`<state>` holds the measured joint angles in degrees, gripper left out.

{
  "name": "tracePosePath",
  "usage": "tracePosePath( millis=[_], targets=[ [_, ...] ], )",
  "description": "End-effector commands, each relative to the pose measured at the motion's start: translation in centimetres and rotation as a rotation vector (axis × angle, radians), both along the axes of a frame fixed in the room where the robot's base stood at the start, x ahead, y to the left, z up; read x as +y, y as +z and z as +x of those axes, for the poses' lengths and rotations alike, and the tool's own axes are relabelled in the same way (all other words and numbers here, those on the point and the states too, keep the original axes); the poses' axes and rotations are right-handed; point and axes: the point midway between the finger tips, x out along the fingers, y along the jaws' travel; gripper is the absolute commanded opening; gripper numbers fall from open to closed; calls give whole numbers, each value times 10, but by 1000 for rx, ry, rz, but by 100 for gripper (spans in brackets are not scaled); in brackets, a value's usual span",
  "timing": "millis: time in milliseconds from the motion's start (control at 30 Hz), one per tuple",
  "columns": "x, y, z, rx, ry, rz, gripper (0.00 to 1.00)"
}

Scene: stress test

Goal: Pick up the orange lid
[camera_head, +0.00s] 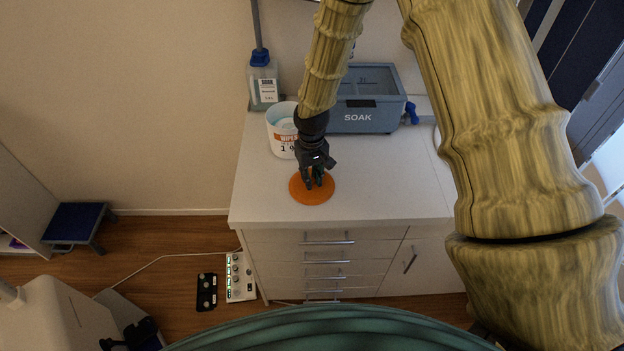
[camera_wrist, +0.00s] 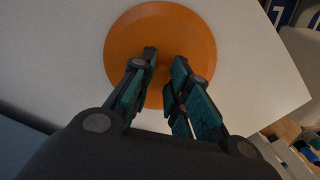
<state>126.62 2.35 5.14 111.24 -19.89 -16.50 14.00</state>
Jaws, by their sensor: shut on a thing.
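The orange lid (camera_head: 312,194) is a flat round disc at the white counter's front part. It also shows in the wrist view (camera_wrist: 190,30), where it fills the top middle. My gripper (camera_head: 315,184) is over the lid, pointing down at it. In the wrist view my gripper (camera_wrist: 163,72) has its two fingertips close together near the lid's middle, shut on a small raised part there. The fingertips hide most of that part. I cannot tell whether the lid rests on the counter or is slightly above it.
A white tub (camera_head: 281,138) labelled as wipes stands behind and left of my gripper. A blue-grey bin (camera_head: 385,112) marked SOAK stands behind right. A bottle with a blue cap (camera_head: 264,85) is at the back left. The white counter (camera_head: 400,180) is clear right of the lid.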

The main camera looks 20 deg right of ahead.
Motion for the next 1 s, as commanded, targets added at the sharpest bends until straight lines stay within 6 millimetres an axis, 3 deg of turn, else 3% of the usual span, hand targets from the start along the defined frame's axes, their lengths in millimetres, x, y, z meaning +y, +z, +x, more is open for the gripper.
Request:
tracePosePath(
  millis=[367,800,1000],
  targets=[
    [1,30,-2,-2,0,0,0],
    [37,38,-96,0,2,-1,0],
    [49,42,-129,0,1,-1,0]
  ],
)
